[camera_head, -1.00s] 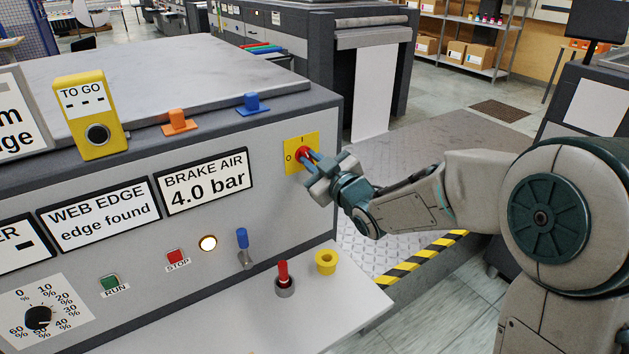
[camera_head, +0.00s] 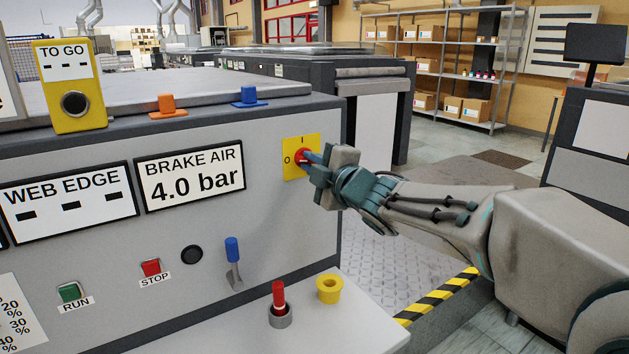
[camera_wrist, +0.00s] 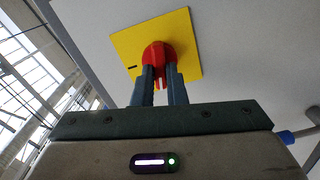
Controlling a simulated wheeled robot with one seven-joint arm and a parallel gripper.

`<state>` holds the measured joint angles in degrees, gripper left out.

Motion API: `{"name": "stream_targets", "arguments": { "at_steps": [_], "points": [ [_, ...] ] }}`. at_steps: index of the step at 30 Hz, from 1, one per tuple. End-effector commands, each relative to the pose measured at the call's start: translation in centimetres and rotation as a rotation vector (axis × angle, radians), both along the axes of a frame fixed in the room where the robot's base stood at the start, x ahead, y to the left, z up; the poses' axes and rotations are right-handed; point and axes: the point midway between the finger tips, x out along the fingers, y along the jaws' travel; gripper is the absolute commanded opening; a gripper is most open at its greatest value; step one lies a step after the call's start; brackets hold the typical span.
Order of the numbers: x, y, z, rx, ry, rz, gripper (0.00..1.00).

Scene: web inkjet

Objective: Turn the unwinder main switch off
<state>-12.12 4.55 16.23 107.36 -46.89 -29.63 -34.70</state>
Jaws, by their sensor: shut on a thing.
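The main switch is a red rotary knob (camera_head: 302,156) on a yellow plate (camera_head: 290,172), at the right end of the grey machine front in the head view. The plate has an "I" at the top and a "0" at the left. My gripper (camera_head: 311,159) reaches it from the right, shut on the red knob. In the wrist view, both blue-grey fingers (camera_wrist: 160,78) close around the red knob (camera_wrist: 157,53), in front of the yellow plate (camera_wrist: 184,28). The fingers hide part of the knob, so its exact pointing is hard to tell.
The WEB EDGE display (camera_head: 68,202) shows dashes; BRAKE AIR (camera_head: 190,176) reads 4.0 bar. The round lamp (camera_head: 192,254) is dark. A blue lever (camera_head: 233,260), a red-topped stick (camera_head: 279,298) and a yellow ring (camera_head: 329,288) are below. A striped edge (camera_head: 435,297) borders the platform.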

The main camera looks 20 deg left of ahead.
Motion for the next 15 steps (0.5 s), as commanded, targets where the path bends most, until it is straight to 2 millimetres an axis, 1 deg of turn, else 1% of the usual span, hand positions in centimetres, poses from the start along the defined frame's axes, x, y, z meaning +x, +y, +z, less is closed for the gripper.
{"name": "stream_targets", "arguments": {
  "at_steps": [1,9,15],
  "points": [
    [-0.11,0.14,-0.42,-0.022,-0.029,0.004,0.00],
    [-0.11,0.16,-0.31,-0.118,-0.141,0.004,0.00],
    [-0.12,0.17,-0.25,-0.154,-0.182,0.004,0.00]
  ]
}}
